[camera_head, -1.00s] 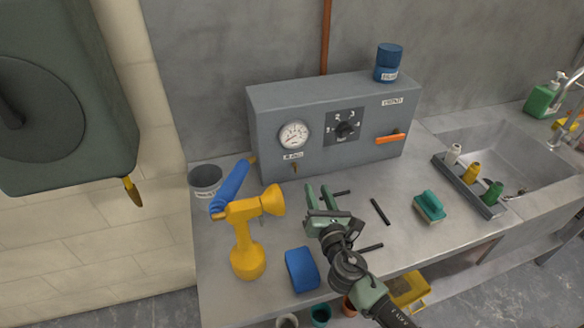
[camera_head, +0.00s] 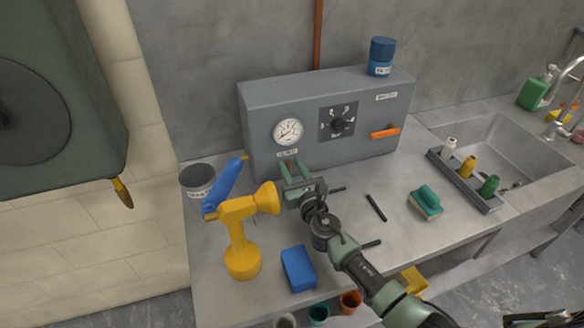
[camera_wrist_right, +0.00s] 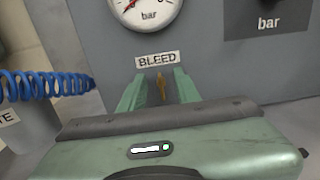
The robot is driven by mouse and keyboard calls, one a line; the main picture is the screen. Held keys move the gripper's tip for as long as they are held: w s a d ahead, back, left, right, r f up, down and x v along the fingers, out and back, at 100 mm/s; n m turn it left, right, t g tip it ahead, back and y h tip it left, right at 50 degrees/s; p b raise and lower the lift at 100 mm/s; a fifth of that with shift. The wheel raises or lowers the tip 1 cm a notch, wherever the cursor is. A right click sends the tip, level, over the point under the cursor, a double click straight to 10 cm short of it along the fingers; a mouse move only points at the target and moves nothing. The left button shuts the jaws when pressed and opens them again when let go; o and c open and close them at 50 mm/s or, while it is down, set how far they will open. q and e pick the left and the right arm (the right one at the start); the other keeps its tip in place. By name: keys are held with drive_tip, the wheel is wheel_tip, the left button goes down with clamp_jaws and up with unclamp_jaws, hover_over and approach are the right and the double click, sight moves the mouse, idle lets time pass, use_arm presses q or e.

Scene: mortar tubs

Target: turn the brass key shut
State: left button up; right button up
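The brass key (camera_wrist_right: 161,86) sits under the "BLEED" label (camera_wrist_right: 157,59) on the front of the grey box (camera_head: 345,100). It stands roughly upright in the right wrist view; in the head view my gripper hides it. My right gripper (camera_head: 292,164) is at the lower left of the box front, below the gauge (camera_head: 288,132). In the right wrist view its fingers (camera_wrist_right: 158,90) are open, one on each side of the key, with gaps between. I cannot tell how deep the key lies between them.
A yellow horn-shaped tool (camera_head: 240,235) and a blue coil (camera_head: 223,188) stand close left of my right gripper. An orange handle (camera_head: 385,132) juts from the box.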

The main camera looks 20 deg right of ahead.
clamp_jaws()
use_arm(q)
drive_tip(key=shift+s, duration=0.1)
drive_tip(key=shift+s+f, duration=0.1)
drive_tip(key=shift+s, duration=0.15)
drive_tip(key=shift+f, duration=0.15)
use_arm(e)
drive_tip(key=shift+f+m, duration=0.1)
drive_tip(key=shift+m, duration=0.4)
drive_tip(key=shift+d+m+b, duration=0.1)
drive_tip(key=shift+m+b, duration=0.5)
drive_tip(key=shift+m, duration=0.4)
drive_tip(key=m+b, duration=0.1)
drive_tip(key=m, duration=0.2)
drive_tip(key=shift+d+f+m, duration=0.1)
drive_tip(key=shift+m, duration=0.3)
drive_tip(key=m+b, duration=0.1)
drive_tip(key=m, duration=0.4)
drive_tip(key=shift+d+f, duration=0.15)
use_arm(q)
wheel_tip(320, 180, down, 4)
drive_tip(key=shift+b, duration=0.65)
use_arm(e)
drive_tip(key=m, duration=0.6)
drive_tip(key=shift+f, duration=0.2)
